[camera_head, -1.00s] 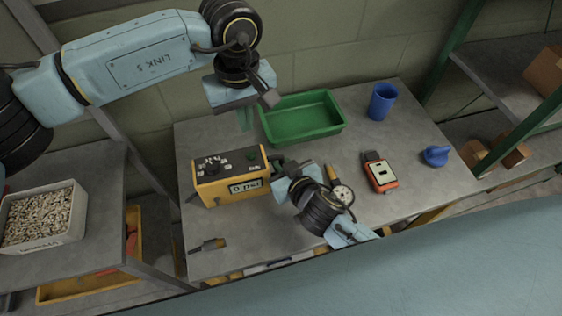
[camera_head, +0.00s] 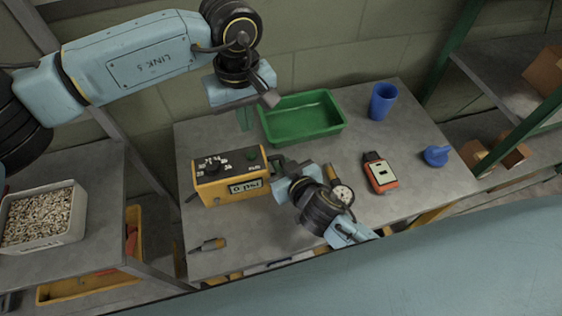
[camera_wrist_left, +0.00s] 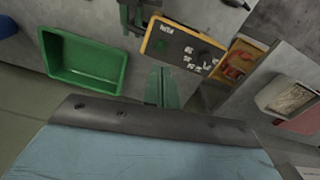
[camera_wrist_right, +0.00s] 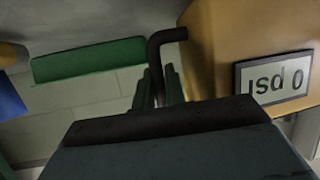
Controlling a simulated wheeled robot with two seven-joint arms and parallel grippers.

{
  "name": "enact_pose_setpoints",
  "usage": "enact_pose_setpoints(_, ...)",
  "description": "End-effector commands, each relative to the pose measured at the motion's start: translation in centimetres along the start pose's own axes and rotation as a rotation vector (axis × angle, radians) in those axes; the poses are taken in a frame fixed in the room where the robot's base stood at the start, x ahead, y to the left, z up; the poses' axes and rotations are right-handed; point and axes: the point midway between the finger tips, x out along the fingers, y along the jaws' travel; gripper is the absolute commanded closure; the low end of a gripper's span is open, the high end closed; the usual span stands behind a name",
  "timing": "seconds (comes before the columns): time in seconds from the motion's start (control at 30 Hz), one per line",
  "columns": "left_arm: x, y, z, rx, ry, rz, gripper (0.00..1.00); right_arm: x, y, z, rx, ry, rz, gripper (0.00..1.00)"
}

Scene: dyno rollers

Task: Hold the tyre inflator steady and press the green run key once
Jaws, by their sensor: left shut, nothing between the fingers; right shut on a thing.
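The tyre inflator (camera_head: 220,188) is a yellow box with a black top, standing upright on the grey bench; its display reads 0 psi. The green run key (camera_head: 252,154) is on its top, near the right end, and shows in the left wrist view (camera_wrist_left: 161,45). My right gripper (camera_head: 284,166) is shut on the inflator's dark bent handle (camera_wrist_right: 167,38) at the box's right side. My left gripper (camera_head: 245,119) is shut and empty, fingers pointing down, above and behind the box, apart from the key. The left wrist view shows its fingertips close to the box's edge.
A green tray (camera_head: 325,131) stands behind the inflator, close to my left gripper. A blue cup (camera_head: 382,102), an orange device (camera_head: 381,173) and a blue object (camera_head: 436,155) are to the right. A small tool (camera_head: 207,245) lies in front. A side shelf holds a pebble-filled bin (camera_head: 78,222).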

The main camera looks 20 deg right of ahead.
Motion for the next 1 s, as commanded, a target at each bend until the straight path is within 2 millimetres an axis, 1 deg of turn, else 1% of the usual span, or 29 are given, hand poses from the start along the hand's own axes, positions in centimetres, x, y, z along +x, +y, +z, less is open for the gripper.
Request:
enact_pose_setpoints(0.43, 0.0, 0.0, 0.1, -0.002, -0.003, 0.004, 1.0, 0.0, 0.0, 0.0, 0.0, 0.0, 0.0, 1.0)
enact_pose_setpoints(0.57, 0.3, 0.4, 0.7, -0.032, -0.033, 0.057, 1.0, 0.0, 0.0, 0.0, 0.0, 0.0, 0.0, 1.0)
enact_pose_setpoints(0.67, 0.6, 1.1, 1.6, -0.091, -0.083, 0.155, 1.0, 0.0, 0.0, 0.0, 0.0, 0.0, 0.0, 1.0)
enact_pose_setpoints(0.8, 0.5, 1.8, 2.4, -0.236, -0.174, 0.341, 1.0, 0.0, 0.0, 0.0, 0.0, 0.0, 0.0, 1.0)
enact_pose_setpoints(0.9, 0.1, 1.7, 2.2, -0.359, -0.231, 0.47, 1.0, 0.0, 0.0, 0.0, 0.0, 0.0, 0.001, 1.0)
enact_pose_setpoints(1.0, -0.3, 1.1, 1.7, -0.479, -0.275, 0.577, 1.0, 0.0, 0.0, 0.0, 0.0, 0.0, 0.001, 1.0)
